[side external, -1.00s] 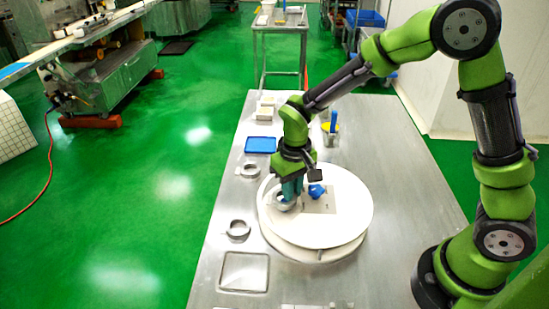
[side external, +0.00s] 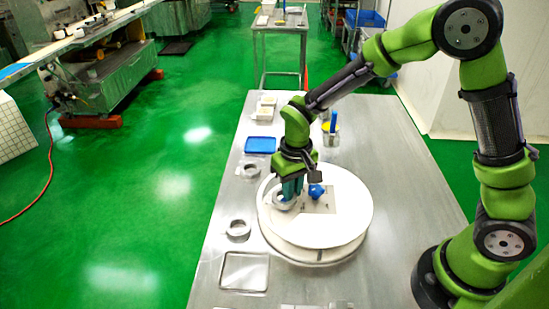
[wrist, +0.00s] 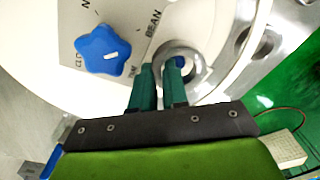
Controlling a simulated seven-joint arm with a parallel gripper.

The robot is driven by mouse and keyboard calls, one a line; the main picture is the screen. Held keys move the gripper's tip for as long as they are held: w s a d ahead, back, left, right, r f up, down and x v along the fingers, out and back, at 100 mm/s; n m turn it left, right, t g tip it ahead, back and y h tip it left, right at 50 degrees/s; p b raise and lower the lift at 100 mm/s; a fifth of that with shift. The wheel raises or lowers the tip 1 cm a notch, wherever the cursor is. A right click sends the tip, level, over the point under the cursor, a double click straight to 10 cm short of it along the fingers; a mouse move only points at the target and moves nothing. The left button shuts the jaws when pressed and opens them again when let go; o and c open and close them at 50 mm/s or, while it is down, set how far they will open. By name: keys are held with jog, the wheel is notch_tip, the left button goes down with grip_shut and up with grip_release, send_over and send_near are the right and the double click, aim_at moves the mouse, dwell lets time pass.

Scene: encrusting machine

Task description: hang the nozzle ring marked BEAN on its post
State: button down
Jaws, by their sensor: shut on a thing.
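A grey metal nozzle ring (wrist: 187,51) is at my gripper (wrist: 158,72), with one teal finger inside the ring and the other outside its wall. My gripper is shut on the ring's wall. In the side view the ring (side external: 283,203) is low over the left part of the white round turntable (side external: 345,215), below my gripper (side external: 290,188). The printed word BEAN (wrist: 153,24) is on the grey plate beside the ring. No mark on the ring is readable. A small blue patch shows inside the ring; I cannot tell whether the ring is around a post.
A blue star-shaped knob (wrist: 102,50) stands on the plate close to my fingers. Other rings (side external: 238,229) (side external: 250,171) lie on the table left of the turntable. A metal tray (side external: 245,286), blue tray (side external: 260,145) and a pot with a blue handle (side external: 331,137) are on the table. The right side is clear.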

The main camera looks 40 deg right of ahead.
aim_at(291, 210)
jog(key=shift+s+a+f, duration=0.2)
jog(key=shift+f, duration=0.4)
jog(key=shift+s+a+f, duration=0.15)
jog(key=shift+a+f, duration=0.05)
jog(key=shift+f, duration=0.4)
jog(key=shift+s+a+f, duration=0.2)
jog(key=shift+f, duration=0.4)
jog(key=c, duration=1.4)
grip_release()
jog(key=shift+r, duration=1.5)
jog(key=shift+o, duration=0.9)
jog(key=shift+r, duration=0.55)
jog(key=shift+w+d+r, duration=0.1)
jog(key=shift+d+r, duration=0.15)
jog(key=shift+r, duration=0.6)
jog(key=shift+w+r, duration=0.1)
jog(key=shift+r, duration=1.1)
